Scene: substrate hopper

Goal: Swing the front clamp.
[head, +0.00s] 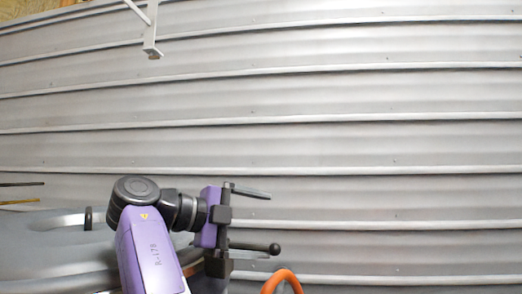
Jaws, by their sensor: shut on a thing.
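My gripper (226,215), with a purple body and dark jaws, is low and left of centre in the head view. Dark clamp hardware is at the jaws, and a dark lever with a round ball end (274,249) sticks out to the right just below them. I take this to be the front clamp, and my gripper is shut on it. A dark, flat-ended bar (250,192) sticks out to the right above the lever. The exact contact is hard to see, as dark parts overlap there. The clamp's base is hidden behind my purple arm.
A ribbed grey metal wall (380,150) fills most of the view. An orange curved loop (283,279) rises at the bottom edge, just below the ball-ended lever. A white bracket (151,40) hangs at the top left. Grey rounded metalwork (45,245) lies at the lower left.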

